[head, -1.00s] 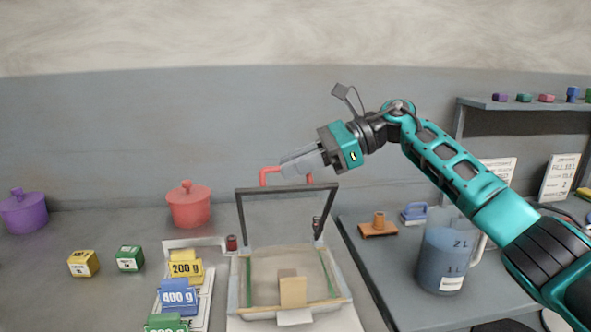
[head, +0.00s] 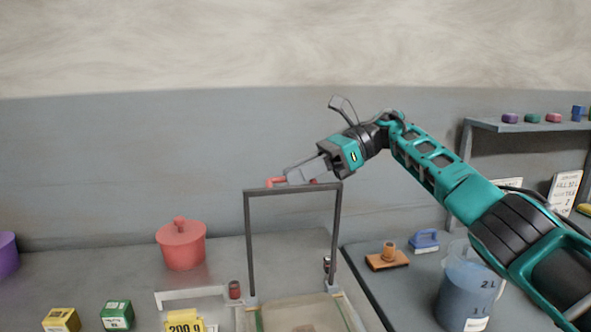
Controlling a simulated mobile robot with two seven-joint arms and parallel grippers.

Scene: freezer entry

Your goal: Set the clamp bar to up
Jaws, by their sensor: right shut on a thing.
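The clamp bar (head: 249,240) is a dark frame of two uprights and a crosspiece. It stands raised, close to upright, at the back of a pale tray-like base (head: 265,319). A red handle (head: 275,182) sits on top of the crosspiece. My right gripper (head: 290,178) is at the handle, its fingers shut on it and hiding its middle. The lower part of the base is cut off by the picture's bottom edge. My left gripper is not in view.
A red lidded pot (head: 181,246) stands left of the frame. Yellow (head: 61,320) and green (head: 117,315) boxes and a 200 g block (head: 184,325) are at the front left. A jug (head: 466,290) and an orange block (head: 388,258) stand on the right.

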